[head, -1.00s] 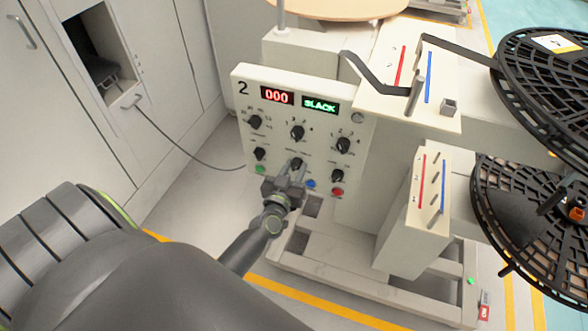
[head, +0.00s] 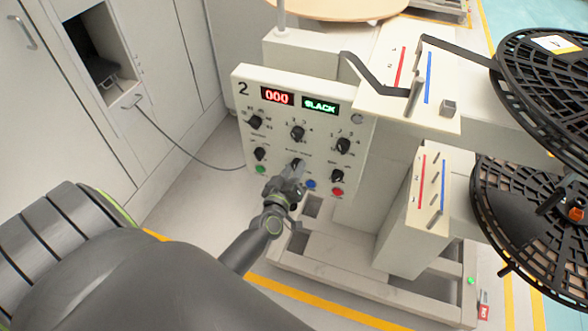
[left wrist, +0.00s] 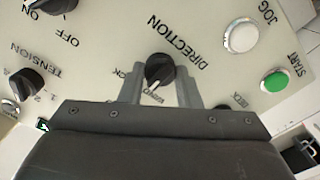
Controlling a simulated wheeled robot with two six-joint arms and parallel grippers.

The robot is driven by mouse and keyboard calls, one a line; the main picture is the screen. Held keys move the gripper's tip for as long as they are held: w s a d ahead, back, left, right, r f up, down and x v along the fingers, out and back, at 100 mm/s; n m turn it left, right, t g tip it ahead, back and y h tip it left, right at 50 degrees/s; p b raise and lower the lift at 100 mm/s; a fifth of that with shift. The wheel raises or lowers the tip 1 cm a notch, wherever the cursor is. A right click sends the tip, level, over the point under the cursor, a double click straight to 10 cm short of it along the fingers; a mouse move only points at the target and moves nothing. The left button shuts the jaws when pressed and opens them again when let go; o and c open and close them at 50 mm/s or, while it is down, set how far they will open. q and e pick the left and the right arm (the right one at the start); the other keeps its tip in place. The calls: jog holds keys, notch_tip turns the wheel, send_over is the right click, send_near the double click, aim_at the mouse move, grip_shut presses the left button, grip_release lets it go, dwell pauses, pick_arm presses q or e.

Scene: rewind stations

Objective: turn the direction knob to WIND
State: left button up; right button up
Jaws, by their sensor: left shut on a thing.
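The DIRECTION knob (left wrist: 160,70) is small, round and black with a white pointer line. In the head view the knob (head: 295,162) sits low on the white control panel (head: 357,100) marked 2. My left gripper (head: 291,176) reaches it from the front. In the left wrist view the fingers of my left gripper (left wrist: 160,84) are on both sides of the knob and shut on it. The pointer slants toward the gripper body, at a small label I cannot read surely. Other labels around the knob are partly hidden by the fingers. My right gripper is not in view.
Close by are the green START button (left wrist: 276,82), the white JOG button (left wrist: 241,39) and the TENSION knob (left wrist: 27,82). Blue (head: 311,184) and red (head: 337,192) buttons sit beside my gripper. Black reels (head: 545,70) stand at the right. A cable (head: 180,152) runs to the panel's left.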

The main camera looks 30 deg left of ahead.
pick_arm(q)
jog(key=n, duration=0.5)
jog(key=shift+n, duration=0.3)
dwell(0.4)
jog(key=o, duration=1)
jog(key=shift+s, duration=0.15)
jog(key=b+v, duration=0.8)
jog(key=v, duration=0.9)
jog(key=shift+s+a+f, duration=0.1)
jog(key=shift+s, duration=0.05)
